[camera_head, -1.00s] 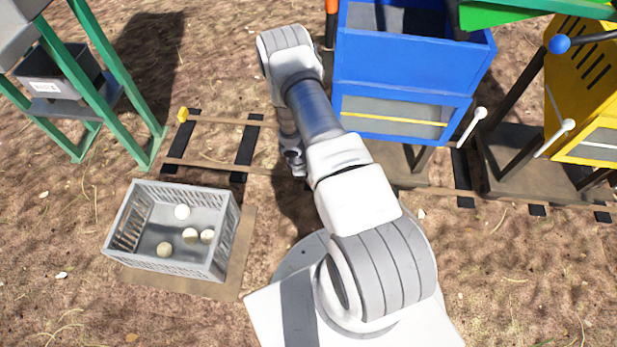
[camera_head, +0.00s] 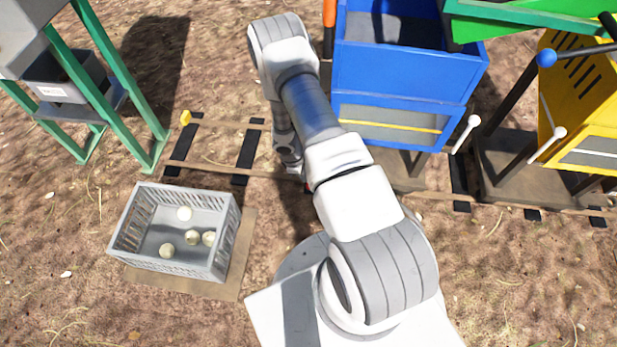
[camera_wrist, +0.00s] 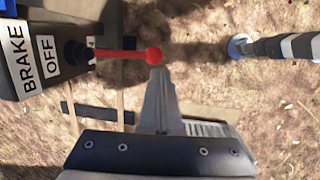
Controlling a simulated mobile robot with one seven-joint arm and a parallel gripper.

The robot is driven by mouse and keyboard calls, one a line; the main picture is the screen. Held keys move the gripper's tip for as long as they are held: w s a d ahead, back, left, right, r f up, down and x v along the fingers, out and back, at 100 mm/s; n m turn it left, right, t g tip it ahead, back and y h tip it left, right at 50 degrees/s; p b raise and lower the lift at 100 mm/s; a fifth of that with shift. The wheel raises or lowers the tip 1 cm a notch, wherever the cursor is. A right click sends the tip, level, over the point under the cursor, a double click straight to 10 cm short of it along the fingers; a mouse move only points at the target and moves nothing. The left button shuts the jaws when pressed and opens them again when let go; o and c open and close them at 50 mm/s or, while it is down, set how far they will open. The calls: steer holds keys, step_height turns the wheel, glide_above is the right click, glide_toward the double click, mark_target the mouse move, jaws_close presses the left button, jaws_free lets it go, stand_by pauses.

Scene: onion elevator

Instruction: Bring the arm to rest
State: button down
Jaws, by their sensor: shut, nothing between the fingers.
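My arm (camera_head: 317,115) reaches forward and bends down at its far end in the head view. My gripper (camera_wrist: 158,78) shows in the wrist view, shut and empty, with its fingers together. Its tips appear just below the red ball knob of a lever (camera_wrist: 125,54); whether they touch it I cannot tell. The lever lies sideways from a dark box (camera_wrist: 45,50) marked BRAKE and OFF. In the head view my gripper is hidden behind the arm.
A grey crate (camera_head: 233,235) with several pale onions stands on a board at the left. A blue bin (camera_head: 400,75) and a yellow machine (camera_head: 590,90) with levers stand on the right. A green-legged stand (camera_head: 115,85) is at the upper left. Rails (camera_head: 215,172) cross the middle.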

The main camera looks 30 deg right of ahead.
steer(key=p+v, duration=0.2)
steer(key=v, duration=0.7)
steer(key=shift+s+a, duration=0.35)
steer(key=shift+s, duration=0.1)
steer(key=w+r+m+t, duration=0.3)
steer(key=r+m, duration=0.2)
steer(key=r, duration=2.5)
steer(key=s+a+r+m+t+y, duration=0.1)
steer(key=s+a+r+m+t, duration=0.2)
steer(key=s+r, duration=0.8)
steer(key=s+a+r+m+y, duration=0.2)
steer(key=s+a+r+m, duration=0.15)
steer(key=s+r, duration=0.7)
step_height(320, 180, up, 16)
steer(key=p, duration=1.6)
steer(key=shift+a, duration=0.4)
steer(key=shift+s+f+n, duration=0.1)
steer(key=shift+f+n, duration=0.05)
steer(key=shift+n, duration=0.1)
